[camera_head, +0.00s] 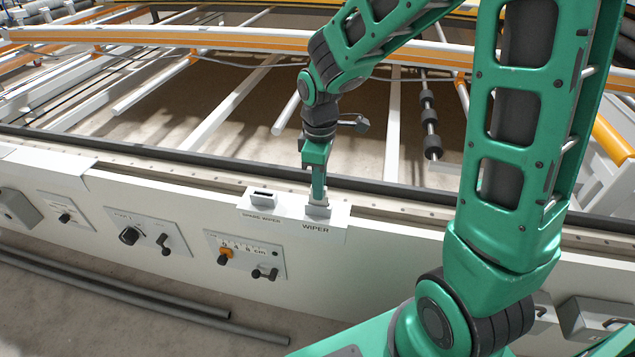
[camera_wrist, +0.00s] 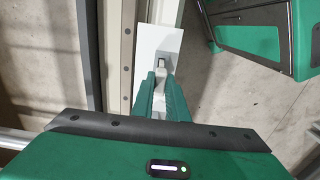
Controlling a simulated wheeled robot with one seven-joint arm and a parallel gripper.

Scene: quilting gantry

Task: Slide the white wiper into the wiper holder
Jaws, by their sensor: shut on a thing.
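My gripper (camera_head: 318,195) points straight down at the front panel, above the label WIPER. It is shut on the white wiper (camera_head: 321,197), of which only a small pale part shows between and below the fingertips.
Knobs and switches (camera_head: 240,252) line the panel's front. A dark rail (camera_head: 220,172) runs behind.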

